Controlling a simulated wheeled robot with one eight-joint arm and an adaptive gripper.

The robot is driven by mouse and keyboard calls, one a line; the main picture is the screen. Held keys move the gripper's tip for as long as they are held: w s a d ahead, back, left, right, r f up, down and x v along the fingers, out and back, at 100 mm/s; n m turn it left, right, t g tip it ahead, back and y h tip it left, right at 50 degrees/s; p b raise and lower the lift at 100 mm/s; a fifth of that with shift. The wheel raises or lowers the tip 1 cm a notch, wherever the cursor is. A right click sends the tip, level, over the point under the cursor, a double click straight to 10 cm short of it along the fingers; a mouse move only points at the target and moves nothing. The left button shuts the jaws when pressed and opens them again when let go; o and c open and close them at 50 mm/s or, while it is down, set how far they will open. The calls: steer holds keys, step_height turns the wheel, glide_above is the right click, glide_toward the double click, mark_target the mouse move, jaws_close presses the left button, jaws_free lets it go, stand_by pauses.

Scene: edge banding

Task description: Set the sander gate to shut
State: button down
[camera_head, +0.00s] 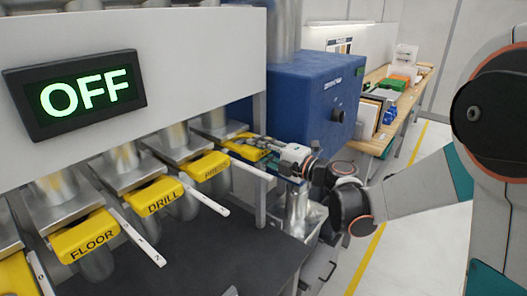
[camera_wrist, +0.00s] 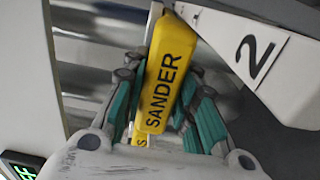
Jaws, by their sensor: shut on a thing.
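The sander gate's yellow handle (camera_wrist: 168,75), lettered SANDER, lies between the teal fingers of my gripper (camera_wrist: 155,105) in the wrist view. The fingers are shut on it from both sides. In the head view my gripper (camera_head: 283,158) reaches the yellow sander handle (camera_head: 243,149) at the far end of the row of gates. My gripper partly covers that handle there, and how far the gate's slide is in or out cannot be told.
Nearer yellow handles read DRILL (camera_head: 158,197) and FLOOR (camera_head: 88,233); white strips stick out beside them. A lit sign (camera_head: 85,95) reads OFF. A blue machine (camera_head: 300,100) stands behind my gripper. A white part marked 2 (camera_wrist: 258,50) is close to my fingers.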

steer(key=x, duration=0.4)
steer(key=shift+w+a, duration=0.15)
steer(key=c, duration=1.3)
jaws_free()
steer(key=shift+w+a, duration=0.1)
steer(key=v, duration=1.2)
